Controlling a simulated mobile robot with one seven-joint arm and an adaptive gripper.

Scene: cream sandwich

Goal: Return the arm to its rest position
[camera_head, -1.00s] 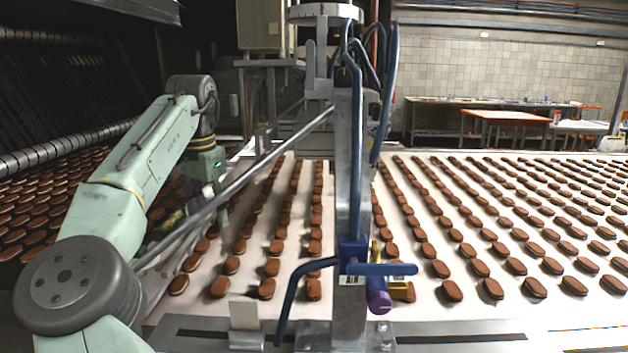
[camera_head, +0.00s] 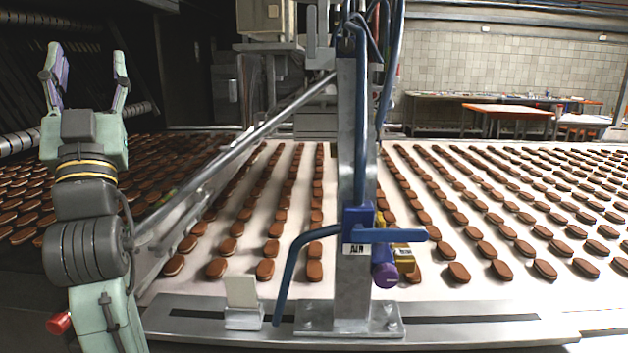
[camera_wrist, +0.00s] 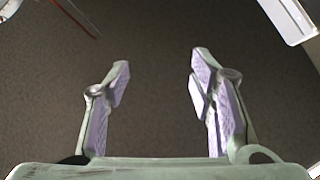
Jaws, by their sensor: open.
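My gripper (camera_head: 86,78) is raised at the left of the head view, with its fingers pointing up and spread apart. It is empty. My arm is folded upright below it, left of the conveyor. In the wrist view my gripper (camera_wrist: 160,85) shows two open fingers with lilac pads and nothing between them. A plain dark surface lies behind them. The near arm parts below the wrist run out of the bottom of the head view.
Brown sandwich cookies (camera_head: 265,269) lie in rows on a pale conveyor (camera_head: 430,300). A metal post (camera_head: 352,270) with blue handles stands at its near edge. A slanted rod (camera_head: 235,155) runs from the post towards my arm. Tables (camera_head: 508,108) stand at the back right.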

